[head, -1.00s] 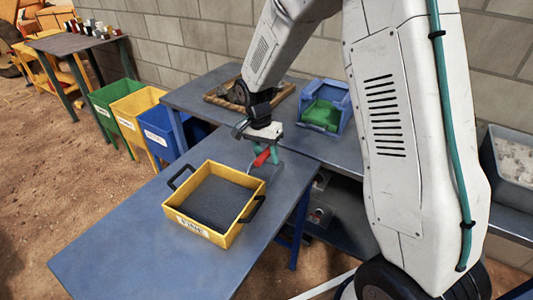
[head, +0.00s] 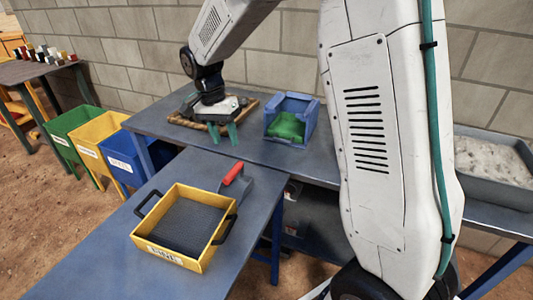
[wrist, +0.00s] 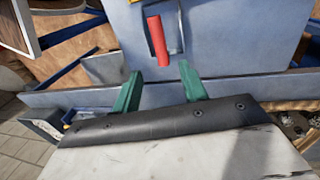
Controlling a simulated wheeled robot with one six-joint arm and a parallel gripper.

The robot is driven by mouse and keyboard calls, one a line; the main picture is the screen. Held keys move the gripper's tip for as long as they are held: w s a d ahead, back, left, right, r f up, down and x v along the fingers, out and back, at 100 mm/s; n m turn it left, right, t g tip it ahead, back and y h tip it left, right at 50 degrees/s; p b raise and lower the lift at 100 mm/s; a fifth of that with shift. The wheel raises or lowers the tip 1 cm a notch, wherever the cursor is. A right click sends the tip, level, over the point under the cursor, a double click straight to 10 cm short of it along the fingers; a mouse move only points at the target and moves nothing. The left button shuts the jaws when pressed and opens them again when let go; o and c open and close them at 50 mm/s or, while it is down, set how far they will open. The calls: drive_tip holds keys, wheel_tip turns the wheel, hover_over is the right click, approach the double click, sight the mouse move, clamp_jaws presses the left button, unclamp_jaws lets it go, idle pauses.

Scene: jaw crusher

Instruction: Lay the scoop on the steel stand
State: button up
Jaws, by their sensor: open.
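The scoop, with a red handle (head: 233,173) and a grey pan (head: 240,188), lies on the front blue-grey steel stand (head: 95,250), just behind the yellow tray. The scoop's red handle (wrist: 157,42) also shows in the wrist view, beyond my fingertips and apart from them. My gripper (head: 225,134) is open and empty, with its green fingers pointing down above the back table, behind the scoop. In the wrist view the fingers (wrist: 163,79) stand wide apart with nothing between them.
The yellow tray (head: 206,258) of dark grit stands on the stand. A blue box (head: 308,127) with green contents and a wooden-framed tray (head: 182,118) are on the back table. Green, yellow and blue bins line the left. A grey tub (head: 505,184) is at right.

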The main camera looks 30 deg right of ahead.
drive_tip(key=s+d+r+n+t, duration=0.1)
drive_tip(key=s+r+n, duration=0.2)
drive_tip(key=s+r, duration=0.35)
drive_tip(key=s+d+r+n+t, duration=0.15)
drive_tip(key=s+r, duration=0.25)
drive_tip(key=s, duration=0.6)
drive_tip(key=s+d+n+y, duration=0.1)
drive_tip(key=s+n, duration=0.5)
drive_tip(key=s, duration=0.9)
drive_tip(key=shift+s+d+f+t, duration=0.15)
drive_tip(key=shift+s+f+t, duration=0.15)
drive_tip(key=shift+t, duration=0.05)
drive_tip(key=shift+d, duration=0.1)
